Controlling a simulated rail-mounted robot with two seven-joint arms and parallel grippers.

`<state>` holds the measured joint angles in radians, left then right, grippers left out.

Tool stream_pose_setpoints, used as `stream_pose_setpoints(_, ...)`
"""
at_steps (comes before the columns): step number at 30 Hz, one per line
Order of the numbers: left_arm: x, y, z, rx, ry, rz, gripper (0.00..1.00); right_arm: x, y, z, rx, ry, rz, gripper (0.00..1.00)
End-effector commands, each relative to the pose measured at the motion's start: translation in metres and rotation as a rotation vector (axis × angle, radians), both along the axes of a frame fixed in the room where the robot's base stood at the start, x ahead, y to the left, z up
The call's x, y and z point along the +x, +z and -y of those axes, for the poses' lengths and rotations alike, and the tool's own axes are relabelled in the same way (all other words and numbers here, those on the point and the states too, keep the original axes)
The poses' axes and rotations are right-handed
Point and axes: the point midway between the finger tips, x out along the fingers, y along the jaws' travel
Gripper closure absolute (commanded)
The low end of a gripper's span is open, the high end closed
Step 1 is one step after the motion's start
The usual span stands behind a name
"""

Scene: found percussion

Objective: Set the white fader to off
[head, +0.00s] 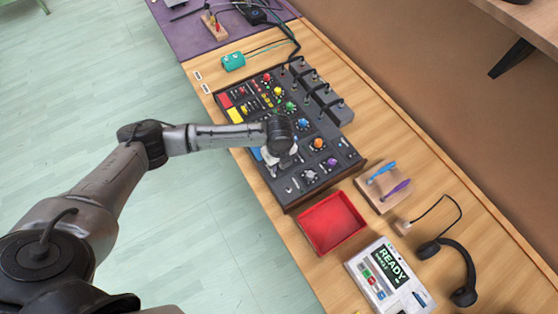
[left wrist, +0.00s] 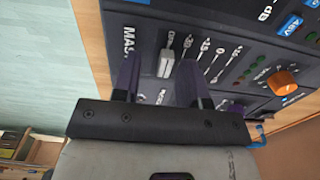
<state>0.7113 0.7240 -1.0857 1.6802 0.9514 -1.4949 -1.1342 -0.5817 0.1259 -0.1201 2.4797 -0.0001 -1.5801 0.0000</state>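The white fader (left wrist: 166,63) stands in a slot of the black mixing console (head: 312,123), under lettering that starts "MAS", in the left wrist view. Small scale marks lie to its right; I cannot read them surely. My left gripper (left wrist: 159,76) is over the console's near part, its two dark purple fingers apart. The fader cap shows between them, slightly past the tips; I cannot tell whether either finger touches it. In the head view my left gripper (head: 277,158) and wrist hide this part of the console. My right gripper is not in view.
An orange knob (left wrist: 283,81) sits right of the fader. A red tray (head: 332,222), a wooden block with blue and purple tools (head: 385,187), a device reading "READY" (head: 388,277) and headphones (head: 455,267) lie near the console. Cables and a teal box (head: 233,62) lie beyond.

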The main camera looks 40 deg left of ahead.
Motion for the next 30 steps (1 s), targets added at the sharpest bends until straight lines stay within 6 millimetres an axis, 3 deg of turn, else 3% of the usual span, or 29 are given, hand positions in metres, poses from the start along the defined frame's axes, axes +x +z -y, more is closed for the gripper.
stream_pose_setpoints(18, 0.001, 0.11, 0.0, 0.0, -0.001, 0.002, 0.61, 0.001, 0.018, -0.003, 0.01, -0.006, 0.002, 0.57)
stream_pose_setpoints(24, 0.001, 0.128, 0.0, 0.0, 0.001, 0.002, 0.61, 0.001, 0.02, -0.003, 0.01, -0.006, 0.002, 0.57)
stream_pose_setpoints(30, 0.001, 0.134, 0.0, 0.0, 0.0, 0.001, 0.61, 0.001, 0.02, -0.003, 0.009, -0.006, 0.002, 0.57)
